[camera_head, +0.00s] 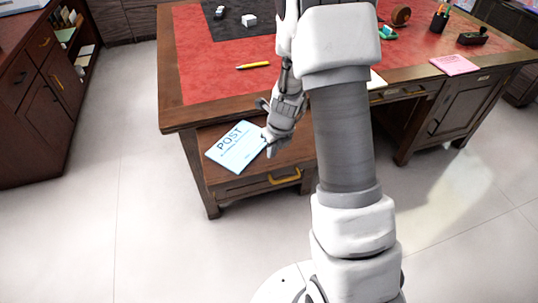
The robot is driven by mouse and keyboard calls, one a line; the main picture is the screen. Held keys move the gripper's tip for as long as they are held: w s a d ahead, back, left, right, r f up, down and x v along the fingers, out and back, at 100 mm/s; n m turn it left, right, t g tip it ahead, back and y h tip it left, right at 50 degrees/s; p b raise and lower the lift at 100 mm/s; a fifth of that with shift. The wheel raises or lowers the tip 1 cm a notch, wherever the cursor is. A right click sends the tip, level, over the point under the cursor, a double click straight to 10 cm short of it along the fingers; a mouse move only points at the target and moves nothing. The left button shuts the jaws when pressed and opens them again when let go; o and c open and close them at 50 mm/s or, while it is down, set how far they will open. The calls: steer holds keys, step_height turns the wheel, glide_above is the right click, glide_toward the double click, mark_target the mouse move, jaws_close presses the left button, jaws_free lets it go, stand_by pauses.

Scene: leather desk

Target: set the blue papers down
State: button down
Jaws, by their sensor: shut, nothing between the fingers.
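The blue papers (232,148), pale blue with "POST" printed on the top sheet, lie flat on the wooden surface (222,180) at the desk's lower left, above a drawer with a yellow handle. My gripper (270,152) is shut and empty at the right edge of the papers, pointing down. Whether its fingertips touch the papers or the wood cannot be told from this view. My arm hides part of the desk to the right.
A dark cabinet (38,90) stands at left. The floor between is clear.

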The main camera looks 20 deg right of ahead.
steer(key=p+v, duration=0.1)
steer(key=v, duration=0.5)
stand_by(0.3)
steer(key=s+a+r+n+t+p, duration=0.1)
steer(key=s+a+r+n, duration=0.15)
steer(key=r+n, duration=0.4)
steer(key=s+a+r+n+y+p, duration=0.1)
steer(key=s+r+n, duration=0.2)
steer(key=r+n, duration=0.3)
steer(key=s+a+r+n+t+p, duration=0.1)
steer(key=s+a+r+n+p, duration=0.2)
steer(key=r, duration=0.5)
steer(key=s+d+r+n+h, duration=0.1)
steer(key=s+r+n, duration=0.3)
steer(key=s+n, duration=0.2)
steer(key=s+d+r+n+t+p, duration=0.1)
steer(key=s+r+n, duration=0.4)
steer(key=n, duration=0.6)
steer(key=s, duration=0.2)
steer(key=shift+s+r+h, duration=0.3)
steer(key=shift+h, duration=0.1)
